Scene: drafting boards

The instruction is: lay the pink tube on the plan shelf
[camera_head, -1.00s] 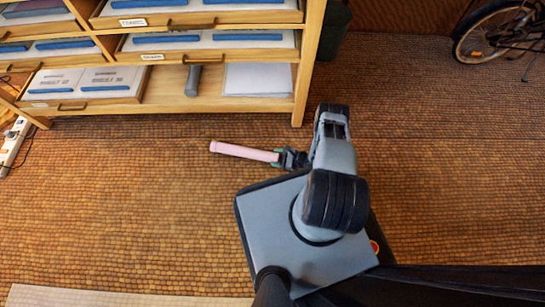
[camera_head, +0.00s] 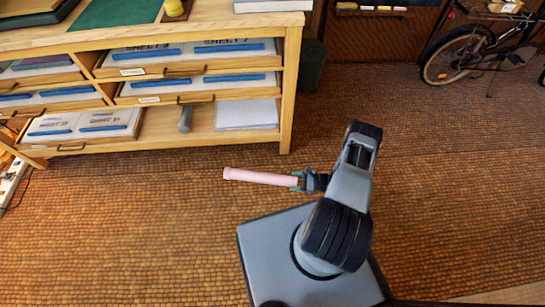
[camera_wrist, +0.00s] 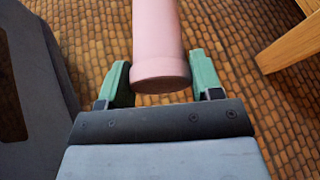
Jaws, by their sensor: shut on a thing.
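The pink tube (camera_head: 258,178) is held out level above the floor, in front of the wooden plan cabinet. My gripper (camera_head: 300,181) is shut on its right end. In the wrist view the tube (camera_wrist: 158,45) runs up and away between the green fingers of my gripper (camera_wrist: 163,82). The plan shelf (camera_head: 204,129) is taken to be the cabinet's open bottom compartment; a grey tube (camera_head: 186,118) and a stack of white sheets (camera_head: 246,114) lie on it. The tube is apart from the shelf.
Drawers with sheets and blue strips (camera_head: 84,122) sit left of and above the open compartment. A cabinet leg (camera_head: 288,100) stands at its right. A bicycle (camera_head: 470,50) and a dark bin (camera_head: 312,63) are farther right. The brick-patterned floor between is clear.

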